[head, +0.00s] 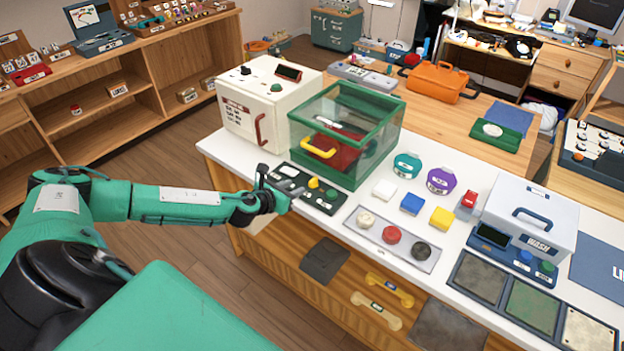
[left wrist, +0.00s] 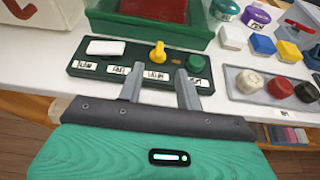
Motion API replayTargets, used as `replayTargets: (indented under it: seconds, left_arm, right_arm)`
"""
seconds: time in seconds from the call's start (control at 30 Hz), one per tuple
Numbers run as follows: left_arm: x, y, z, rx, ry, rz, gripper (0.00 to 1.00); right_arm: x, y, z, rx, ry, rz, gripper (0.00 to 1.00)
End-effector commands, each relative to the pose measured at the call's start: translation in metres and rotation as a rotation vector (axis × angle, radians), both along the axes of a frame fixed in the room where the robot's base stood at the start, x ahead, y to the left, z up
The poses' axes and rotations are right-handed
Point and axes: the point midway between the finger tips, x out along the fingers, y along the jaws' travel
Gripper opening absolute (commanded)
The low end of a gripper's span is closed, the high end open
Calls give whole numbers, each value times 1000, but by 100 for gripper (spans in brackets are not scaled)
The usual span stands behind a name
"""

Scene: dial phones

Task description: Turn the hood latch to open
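The hood (head: 350,125) is a clear box with a green frame and a yellow handle (head: 318,151), standing closed on the white counter. A dark green panel (head: 325,205) lies in front of it. The panel carries a white piece, a yellow knob (head: 313,183) that looks like the latch, and a green button (head: 331,195). In the left wrist view the yellow knob (left wrist: 158,52) stands upright, just past and between my fingertips. My left gripper (head: 280,190) is open and empty at the panel's front edge; its fingers also show in the left wrist view (left wrist: 159,80). My right gripper is out of view.
A cream box (head: 250,110) with a red handle stands left of the hood. To the right are teal (head: 407,165) and purple (head: 441,180) containers, coloured blocks, and a grey tray (head: 365,236) with round knobs. A white-lidded washer (head: 530,215) stands farther right.

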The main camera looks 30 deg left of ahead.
Motion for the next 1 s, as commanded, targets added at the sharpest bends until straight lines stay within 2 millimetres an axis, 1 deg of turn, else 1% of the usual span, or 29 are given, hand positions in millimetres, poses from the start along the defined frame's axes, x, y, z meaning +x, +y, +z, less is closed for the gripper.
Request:
replayTargets:
  seconds: [0.03, 0.2, 0.5, 0.7, 1.0]
  left_arm:
    - [10, -1, -2, -2, -2, 2, 35]
    - [38, -3, -14, -3, -2, 2, 35]
    - [80, -7, -33, -2, -1, 2, 35]
    - [94, -8, -39, -2, -1, 1, 35]
    - [97, -7, -40, -2, 0, 1, 35]
  right_arm:
    - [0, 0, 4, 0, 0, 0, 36]
    - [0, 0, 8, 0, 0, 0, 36]
    - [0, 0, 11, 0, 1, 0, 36]
    - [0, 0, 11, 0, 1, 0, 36]
    - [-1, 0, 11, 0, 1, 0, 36]
